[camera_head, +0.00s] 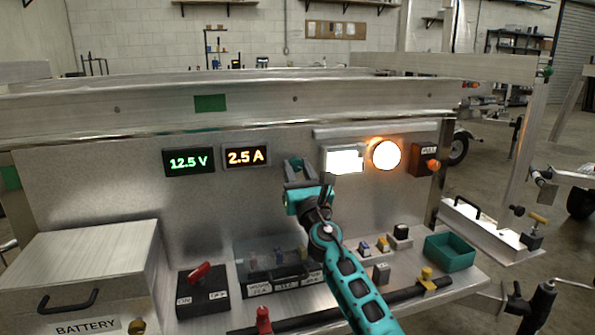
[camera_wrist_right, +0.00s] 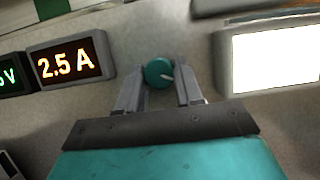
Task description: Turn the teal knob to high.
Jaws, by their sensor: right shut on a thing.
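The teal knob (camera_wrist_right: 158,73) sits on the grey metal panel, between the fingertips of my right gripper in the wrist view. A short white pointer line on its face points roughly to the right in that view. My right gripper (camera_head: 296,168) is shut on the knob, with one finger on each side. No setting marks around the knob are readable. My left gripper is not in view.
Left of the knob are a 12.5 V display (camera_head: 188,162) and a 2.5 A display (camera_head: 246,157). A battery box (camera_head: 85,265) and red-handled switch (camera_head: 203,290) stand below.

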